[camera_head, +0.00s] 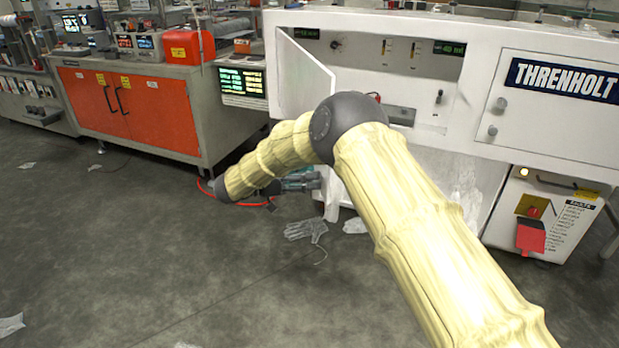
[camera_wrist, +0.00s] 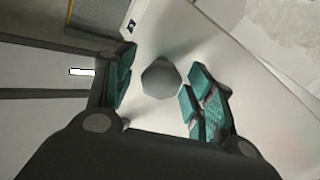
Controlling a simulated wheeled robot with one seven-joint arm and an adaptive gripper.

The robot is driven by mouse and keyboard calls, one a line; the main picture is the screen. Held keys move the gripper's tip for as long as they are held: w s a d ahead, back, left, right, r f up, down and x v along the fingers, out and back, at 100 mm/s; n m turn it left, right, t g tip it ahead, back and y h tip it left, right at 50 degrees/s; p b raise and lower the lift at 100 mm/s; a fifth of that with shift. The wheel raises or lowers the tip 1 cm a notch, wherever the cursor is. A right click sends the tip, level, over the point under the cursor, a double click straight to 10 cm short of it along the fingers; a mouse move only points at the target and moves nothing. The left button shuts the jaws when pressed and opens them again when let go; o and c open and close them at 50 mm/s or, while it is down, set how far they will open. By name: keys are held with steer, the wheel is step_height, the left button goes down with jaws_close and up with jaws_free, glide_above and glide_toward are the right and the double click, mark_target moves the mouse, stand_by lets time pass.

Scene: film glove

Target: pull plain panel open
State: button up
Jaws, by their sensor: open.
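The plain white panel (camera_head: 305,78) stands swung out at the left of the white machine's front, and the recess behind it shows. My arm hides its lower part in the head view. My gripper (camera_head: 305,180) is low, beneath the panel in the picture, with its teal fingers pointing right. In the wrist view my gripper (camera_wrist: 162,92) is open, its teal pads apart. A grey faceted knob (camera_wrist: 162,78) on a white panel surface (camera_wrist: 160,25) shows between the pads, with gaps on both sides. The knob does not show in the head view.
The THRENHOLT panel (camera_head: 545,105) is shut at right. A red-doored cabinet (camera_head: 122,110) stands at left, with a red box (camera_head: 188,46) on top. A clear glove (camera_head: 306,230) and film scraps lie on the floor. The floor at front left is mostly free.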

step_height(320, 180, up, 10)
stand_by(0.6)
